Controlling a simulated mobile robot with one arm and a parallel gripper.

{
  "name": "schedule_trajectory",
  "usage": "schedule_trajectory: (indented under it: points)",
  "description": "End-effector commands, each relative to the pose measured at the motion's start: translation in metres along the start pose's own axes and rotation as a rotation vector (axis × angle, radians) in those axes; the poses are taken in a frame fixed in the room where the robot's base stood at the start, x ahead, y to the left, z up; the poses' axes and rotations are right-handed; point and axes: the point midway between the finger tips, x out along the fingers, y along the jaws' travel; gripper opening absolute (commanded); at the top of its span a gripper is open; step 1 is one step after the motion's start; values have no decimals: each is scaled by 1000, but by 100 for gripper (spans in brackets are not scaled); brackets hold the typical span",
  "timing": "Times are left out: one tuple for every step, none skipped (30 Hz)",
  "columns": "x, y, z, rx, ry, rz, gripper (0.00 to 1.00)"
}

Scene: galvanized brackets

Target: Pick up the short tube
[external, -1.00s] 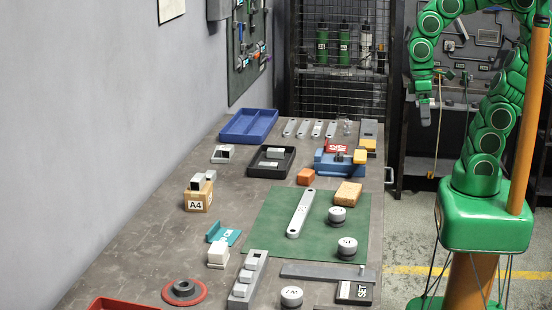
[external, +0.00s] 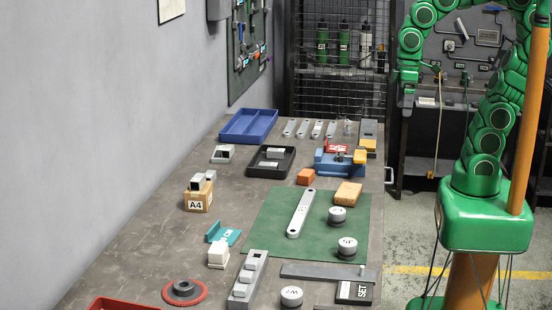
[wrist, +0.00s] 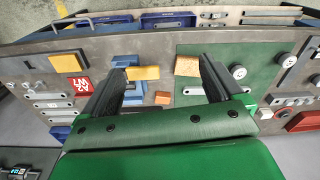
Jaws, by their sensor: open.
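No piece is plainly marked as the short tube. A small grey piece with a dark opening, possibly the short tube (external: 222,154), lies on the left of the bench below the blue tray. Other grey pieces (external: 198,181) sit in the cardboard box labelled A4 (external: 198,201), and one (external: 273,153) is in the black tray (external: 256,166). My gripper (external: 408,108) is high beyond the bench's right edge, far from all of these. In the wrist view my gripper (wrist: 160,67) is open, with nothing held between its two dark fingers.
The bench holds a blue vise (external: 338,166), an orange block (external: 306,177), a tan block (external: 348,194) and a green mat (external: 265,225) with a long bar (external: 301,214). The blue tray (external: 248,125) is at the back. Bare bench (external: 140,240) lies at left.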

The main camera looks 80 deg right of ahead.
Motion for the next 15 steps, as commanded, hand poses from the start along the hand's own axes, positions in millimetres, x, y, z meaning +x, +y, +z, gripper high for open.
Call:
schedule_trajectory:
  points:
    - [-10, 1, -25, -33, 48, 2, 94]
    - [-16, 1, -38, -53, 75, 3, 94]
    - [-23, 2, -54, -78, 110, 6, 94]
    - [-29, 2, -66, -96, 138, 9, 94]
    - [-36, 2, -78, -114, 166, 12, 94]
    - [-44, 3, -92, -136, 199, 17, 94]
    - [-49, 3, -102, -153, 221, 21, 94]
    - [-54, 3, -112, -168, 241, 24, 94]
    - [-60, 4, -125, -189, 268, 31, 94]
    - [-65, 5, -134, -203, 289, 38, 94]
    - [-69, 7, -144, -218, 310, 47, 94]
    - [-74, 9, -155, -236, 333, 61, 94]
    - [-76, 12, -162, -250, 346, 73, 94]
    - [-77, 15, -169, -264, 358, 86, 94]
    - [-78, 19, -178, -283, 374, 107, 94]
